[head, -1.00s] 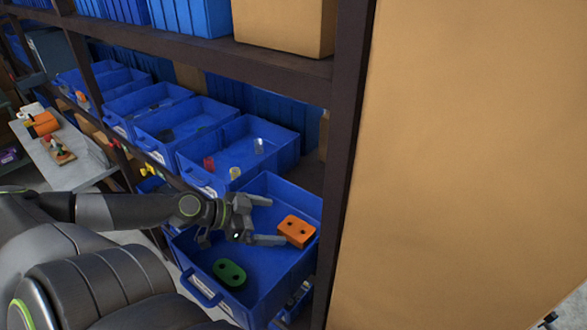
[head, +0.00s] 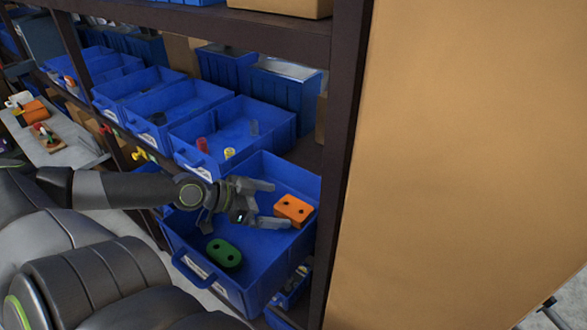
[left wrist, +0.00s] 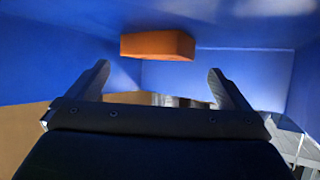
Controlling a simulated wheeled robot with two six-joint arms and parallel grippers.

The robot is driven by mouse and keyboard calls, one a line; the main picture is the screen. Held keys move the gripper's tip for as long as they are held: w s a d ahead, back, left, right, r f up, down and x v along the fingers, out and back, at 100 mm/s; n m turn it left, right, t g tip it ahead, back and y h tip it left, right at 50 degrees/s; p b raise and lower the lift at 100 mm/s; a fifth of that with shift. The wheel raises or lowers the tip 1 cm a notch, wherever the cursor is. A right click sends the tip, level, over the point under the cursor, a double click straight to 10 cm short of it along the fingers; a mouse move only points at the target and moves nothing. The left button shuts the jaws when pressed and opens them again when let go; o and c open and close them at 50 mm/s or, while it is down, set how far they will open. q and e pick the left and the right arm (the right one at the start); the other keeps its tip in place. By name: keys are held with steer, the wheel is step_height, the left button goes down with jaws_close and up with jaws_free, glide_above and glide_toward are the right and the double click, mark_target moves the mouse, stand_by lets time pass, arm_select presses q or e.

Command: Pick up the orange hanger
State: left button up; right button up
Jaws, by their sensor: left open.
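The orange hanger (head: 294,209), a block with two dark holes, lies in the right part of the nearest blue bin (head: 212,282). In the left wrist view the orange hanger (left wrist: 158,46) shows ahead of the fingers, between their lines. My left gripper (head: 275,204) is inside the bin with its fingers open and pointing at the hanger. The fingertips are close to it in the head view; whether they touch cannot be told. In the left wrist view the gripper (left wrist: 160,84) has nothing between its fingers. My right gripper is not in view.
A green two-holed piece (head: 224,253) lies in the same bin, nearer me. A dark shelf post (head: 343,150) and a large cardboard box (head: 460,150) stand close on the right. More blue bins (head: 238,138) line the shelf to the left, and a shelf beam runs above.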

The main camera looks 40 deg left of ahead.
mark_target(294, 207)
arm_select(q)
steer(key=shift+w+d+f+b, duration=0.3)
steer(key=shift+w+f+b, duration=0.1)
steer(key=shift+b, duration=0.2)
steer(key=shift+w+d+r, duration=0.1)
steer(key=shift+w+d, duration=0.15)
steer(key=shift+w, duration=0.1)
steer(key=shift+x, duration=1.45)
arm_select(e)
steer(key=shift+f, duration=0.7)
arm_select(q)
steer(key=shift+s, duration=0.1)
steer(key=shift+c, duration=0.4)
steer(key=c, duration=0.7)
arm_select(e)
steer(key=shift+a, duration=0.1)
arm_select(q)
steer(key=shift+p, duration=0.3)
